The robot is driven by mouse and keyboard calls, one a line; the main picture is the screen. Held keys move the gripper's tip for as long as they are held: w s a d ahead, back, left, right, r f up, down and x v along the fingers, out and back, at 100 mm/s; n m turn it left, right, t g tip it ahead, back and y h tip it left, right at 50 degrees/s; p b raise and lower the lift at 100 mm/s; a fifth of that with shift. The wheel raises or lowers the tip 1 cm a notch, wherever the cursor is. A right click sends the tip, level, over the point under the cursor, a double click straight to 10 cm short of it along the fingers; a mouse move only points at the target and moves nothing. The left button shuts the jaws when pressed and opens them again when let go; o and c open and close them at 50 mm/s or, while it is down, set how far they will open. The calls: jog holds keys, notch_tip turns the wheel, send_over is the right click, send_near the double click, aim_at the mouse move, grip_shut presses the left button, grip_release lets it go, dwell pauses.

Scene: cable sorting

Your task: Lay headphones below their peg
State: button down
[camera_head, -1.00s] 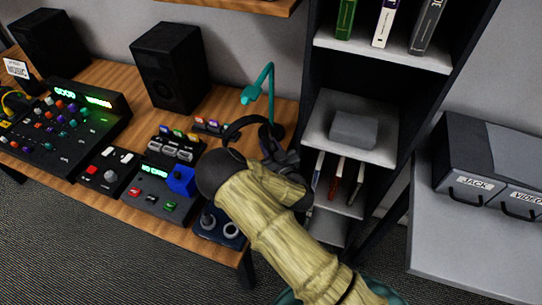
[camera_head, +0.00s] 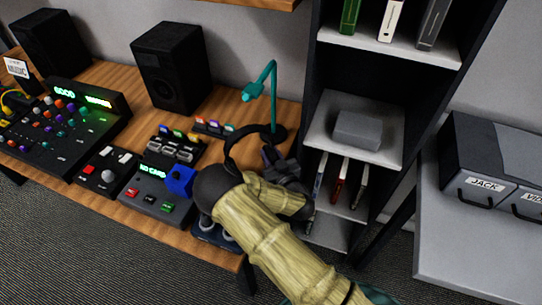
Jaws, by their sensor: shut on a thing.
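The dark headphones (camera_head: 232,149) show as a curved black band on the right end of the wooden table, in front of the teal stand. My gripper (camera_head: 272,158) is at the band's right side and is shut on the headphones. My arm hides the lower part of the headphones, so I cannot tell whether they touch the table. I cannot tell whether this hook is the peg.
A blue block (camera_head: 180,181) and a control box (camera_head: 155,188) sit left of my arm. A black speaker (camera_head: 171,68) stands behind. A shelf unit (camera_head: 312,100) stands close on the right. A grey cabinet with drawers labelled JACK (camera_head: 482,185) is farther right.

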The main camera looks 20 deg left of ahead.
jog(key=c, duration=1.6)
grip_release()
jog(key=shift+f, duration=0.15)
jog(key=o, duration=0.5)
jog(key=shift+s+r, duration=0.1)
jog(key=shift+r, duration=0.1)
jog(key=b+v, duration=0.2)
jog(key=v, duration=1)
jog(key=shift+b, duration=0.35)
